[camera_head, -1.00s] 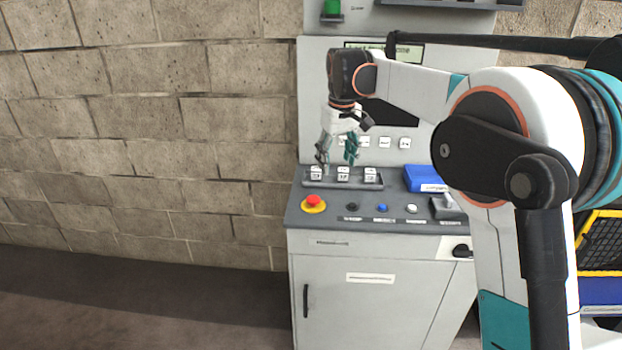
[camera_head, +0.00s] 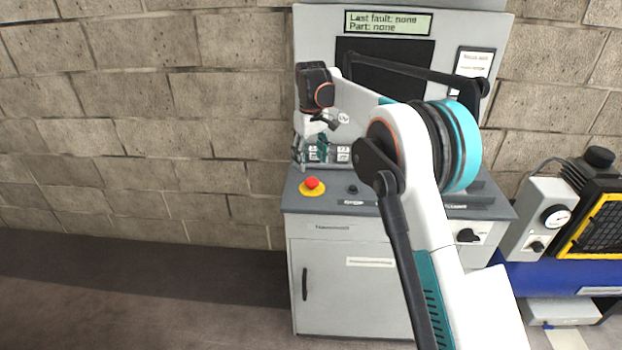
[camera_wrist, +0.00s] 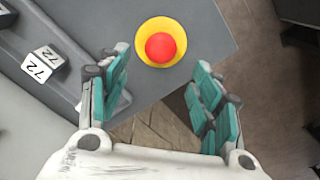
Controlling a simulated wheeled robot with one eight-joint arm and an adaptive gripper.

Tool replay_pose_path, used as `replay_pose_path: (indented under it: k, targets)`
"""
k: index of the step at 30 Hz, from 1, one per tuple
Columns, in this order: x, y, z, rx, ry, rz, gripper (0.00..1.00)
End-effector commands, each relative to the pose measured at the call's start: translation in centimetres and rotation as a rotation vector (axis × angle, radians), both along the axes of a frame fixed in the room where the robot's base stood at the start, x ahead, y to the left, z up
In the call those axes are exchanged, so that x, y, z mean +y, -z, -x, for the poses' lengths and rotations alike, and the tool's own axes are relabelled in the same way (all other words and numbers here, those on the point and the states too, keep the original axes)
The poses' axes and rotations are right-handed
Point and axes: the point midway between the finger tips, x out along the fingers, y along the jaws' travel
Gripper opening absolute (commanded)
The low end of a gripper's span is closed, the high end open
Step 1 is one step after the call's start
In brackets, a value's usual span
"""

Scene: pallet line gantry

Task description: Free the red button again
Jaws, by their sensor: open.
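The red button (camera_head: 311,183) is a mushroom head on a yellow round base (camera_head: 311,190) at the left front of the grey console top. It also shows in the wrist view (camera_wrist: 160,47), beyond my fingertips and between their lines, with nothing covering it. My gripper (camera_head: 312,166) is open and empty, with teal finger pads, above the console just behind the button in the head view. The wrist view shows my gripper's two fingers (camera_wrist: 160,85) spread apart, not touching the button. Whether the button is pressed in or raised cannot be told.
The panel display (camera_head: 388,22) reads "Last fault: none" and "Part: none". A small black knob (camera_head: 352,189) sits right of the button. The console's front edge is near; floor lies beyond.

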Motion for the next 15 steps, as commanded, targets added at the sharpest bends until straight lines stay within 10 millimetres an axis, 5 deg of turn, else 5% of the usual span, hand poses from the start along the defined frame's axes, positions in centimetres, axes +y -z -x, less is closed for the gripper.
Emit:
replay_pose_path:
  k: [6,15]
  targets:
    - [0.0,4.2,0.0,0.000,0.000,0.000,0.59]
    - [0.0,6.5,0.0,0.000,0.000,0.000,0.59]
